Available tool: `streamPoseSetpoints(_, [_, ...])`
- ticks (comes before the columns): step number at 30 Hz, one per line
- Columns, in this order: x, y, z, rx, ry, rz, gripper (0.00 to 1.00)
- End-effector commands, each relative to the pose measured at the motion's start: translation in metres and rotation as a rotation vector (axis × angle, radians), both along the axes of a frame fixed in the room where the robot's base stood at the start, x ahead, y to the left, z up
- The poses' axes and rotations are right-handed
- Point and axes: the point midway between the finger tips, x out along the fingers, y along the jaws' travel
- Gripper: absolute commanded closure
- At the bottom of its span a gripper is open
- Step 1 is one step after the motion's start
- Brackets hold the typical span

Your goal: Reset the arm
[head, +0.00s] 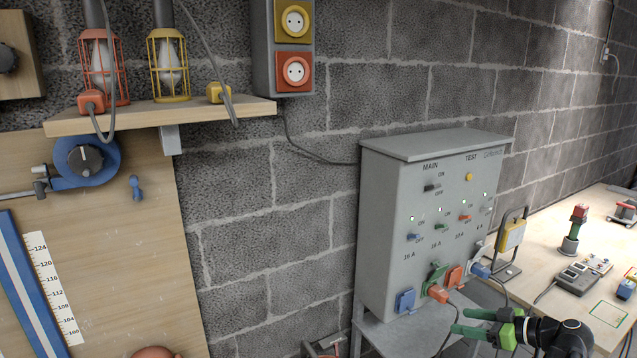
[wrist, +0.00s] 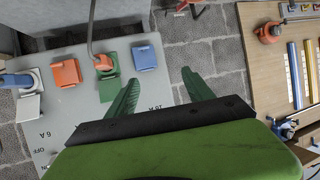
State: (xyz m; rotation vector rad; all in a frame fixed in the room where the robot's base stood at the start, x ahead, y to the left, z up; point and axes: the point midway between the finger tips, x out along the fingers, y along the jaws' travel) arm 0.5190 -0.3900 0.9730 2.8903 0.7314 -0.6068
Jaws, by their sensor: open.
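My gripper (head: 459,321) is open and empty, at the lower right of the head view, in front of the lower part of the grey cabinet (head: 380,230). Its two green fingers are spread apart in the wrist view (wrist: 161,76), with nothing between them. On the cabinet's lower front are a blue socket cover (head: 405,300), an orange plug (head: 438,293) at the green socket (wrist: 110,88), an orange cover (head: 454,277) and a blue plug (head: 480,270). The fingers look apart from all of these.
A wooden table (head: 540,240) with a red-topped post (head: 575,230) and a grey device (head: 576,279) stands at right. A shelf (head: 200,115) with two caged lamps is at upper left. A wooden board (head: 120,220) stands below it. Cables hang below the cabinet.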

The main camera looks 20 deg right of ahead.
Motion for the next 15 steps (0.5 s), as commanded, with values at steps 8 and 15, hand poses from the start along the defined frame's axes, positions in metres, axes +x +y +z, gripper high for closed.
streamPoseSetpoints(8, [0.087,0.166,-0.010,-0.057,0.087,0.321,0.39])
streamPoseSetpoints(15, [0.105,0.349,-0.050,-0.152,0.392,0.556,0.39])
